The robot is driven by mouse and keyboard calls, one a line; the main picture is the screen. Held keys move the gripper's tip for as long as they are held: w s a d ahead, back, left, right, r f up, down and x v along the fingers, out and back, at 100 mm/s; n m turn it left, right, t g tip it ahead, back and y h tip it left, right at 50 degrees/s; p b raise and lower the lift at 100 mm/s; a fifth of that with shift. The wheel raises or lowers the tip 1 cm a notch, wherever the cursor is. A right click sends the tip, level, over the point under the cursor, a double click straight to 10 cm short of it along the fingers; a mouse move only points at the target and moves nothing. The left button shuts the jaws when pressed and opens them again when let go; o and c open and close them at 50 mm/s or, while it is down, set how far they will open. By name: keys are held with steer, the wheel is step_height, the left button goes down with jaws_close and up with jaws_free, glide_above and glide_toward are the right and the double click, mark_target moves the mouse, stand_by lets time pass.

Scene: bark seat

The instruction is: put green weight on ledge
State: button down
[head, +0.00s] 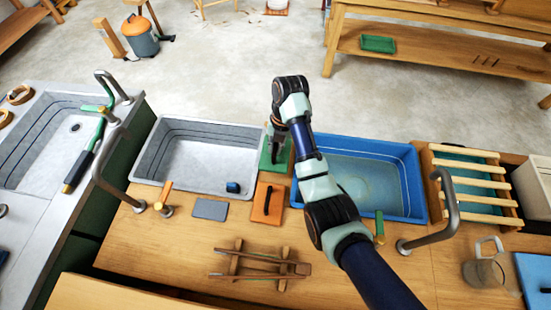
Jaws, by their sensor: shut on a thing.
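The green weight (285,161) is a flat green slab between the grey basin and the blue basin. My gripper (275,158) is over it, pointing down, with its dark fingers at the weight's middle and shut on it. The fingers and wrist hide the weight's handle and part of its top. I cannot tell if the slab is lifted or resting on something. Which surface is the ledge is not clear from this view.
An orange slab (268,203) with a black handle lies just in front. The grey basin (196,127) holds a small blue object (233,187). The blue basin (411,175) is to the right. A wooden rack (259,263) and metal taps stand on the counter (190,240).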

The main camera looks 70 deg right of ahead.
step_height(320, 180, down, 5)
steer(key=shift+f+b, duration=0.15)
steer(key=shift+b, duration=0.7)
steer(key=shift+f, duration=0.2)
steer(key=c, duration=1.2)
jaws_free()
steer(key=r+p, duration=0.2)
steer(key=r, duration=0.2)
steer(key=s+d+r+p, duration=0.1)
steer(key=r+p, duration=0.2)
steer(key=r, duration=0.1)
steer(key=r+p, duration=0.2)
steer(key=r, duration=0.2)
steer(key=shift+s+d, duration=0.2)
steer(key=shift+d, duration=0.05)
